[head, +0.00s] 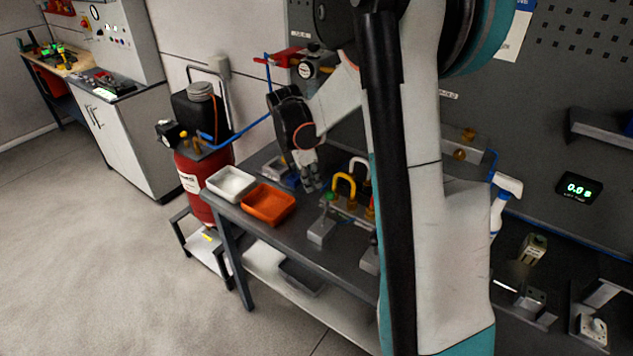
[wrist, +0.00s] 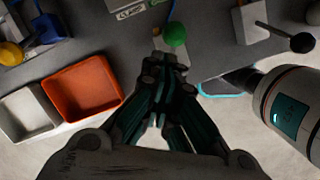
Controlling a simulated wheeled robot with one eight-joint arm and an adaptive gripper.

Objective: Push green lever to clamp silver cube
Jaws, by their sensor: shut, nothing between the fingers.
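The green lever's round knob (wrist: 174,35) shows in the wrist view just beyond my fingertips; it is small in the head view (head: 331,196). My gripper (wrist: 165,64) is shut and empty, with its tips close to the knob; I cannot tell whether they touch. In the head view my gripper (head: 312,184) hangs over the bench, left of the knob. A grey block (head: 322,230) stands by the green knob. I cannot tell which piece is the silver cube or whether it is clamped; my fingers hide part of this area.
An orange tray (head: 268,203) and a white tray (head: 231,183) stand at the bench's left edge. A second block with a black-knobbed lever (wrist: 302,43) is at right in the wrist view. A blue fixture (wrist: 47,29) is at left. Padlocks, including a yellow-shackled one (head: 345,184), stand behind the knob.

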